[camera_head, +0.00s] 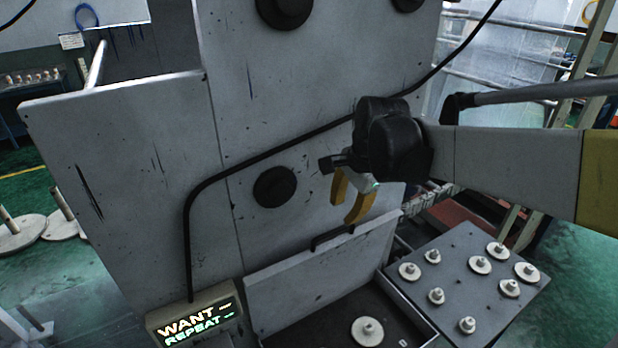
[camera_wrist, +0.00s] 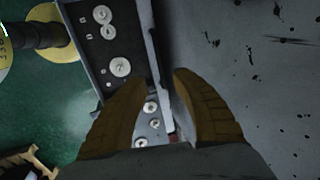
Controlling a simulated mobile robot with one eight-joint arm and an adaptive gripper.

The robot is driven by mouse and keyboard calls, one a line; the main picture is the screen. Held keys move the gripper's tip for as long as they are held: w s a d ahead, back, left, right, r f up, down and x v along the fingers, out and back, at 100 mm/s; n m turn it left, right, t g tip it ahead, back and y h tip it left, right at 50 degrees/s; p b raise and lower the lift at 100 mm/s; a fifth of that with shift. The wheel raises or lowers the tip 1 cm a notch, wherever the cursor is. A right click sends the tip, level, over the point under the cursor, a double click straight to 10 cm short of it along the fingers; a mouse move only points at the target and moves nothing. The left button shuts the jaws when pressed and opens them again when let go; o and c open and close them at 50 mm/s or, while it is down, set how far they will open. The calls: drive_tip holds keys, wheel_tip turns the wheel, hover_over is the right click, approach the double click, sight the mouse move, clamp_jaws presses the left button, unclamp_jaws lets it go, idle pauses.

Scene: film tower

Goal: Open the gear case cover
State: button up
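The gear case cover (camera_head: 318,272) is a grey panel that stands raised, nearly upright, at the back of the dark gear case (camera_head: 412,308). A dark bar handle (camera_head: 332,237) is on its upper edge. My gripper (camera_head: 343,210) is just above the handle's right end, its yellow fingers apart. In the wrist view my gripper (camera_wrist: 160,78) also shows its fingers spread, with the cover's thin edge (camera_wrist: 154,62) running between them. I cannot tell whether a finger touches the cover. A pale gear (camera_head: 367,331) lies in the case.
A grey plate (camera_head: 468,262) with several pale gears on pegs lies right of the case. The tall grey tower panel (camera_head: 290,130) stands close behind, with a black cable (camera_head: 290,137) across it. A lit sign box (camera_head: 196,322) is at the left.

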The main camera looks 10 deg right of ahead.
sight(336, 230)
drive_tip(key=b+x, duration=0.1)
drive_tip(key=x, duration=0.8)
drive_tip(key=shift+s, duration=0.1)
clamp_jaws()
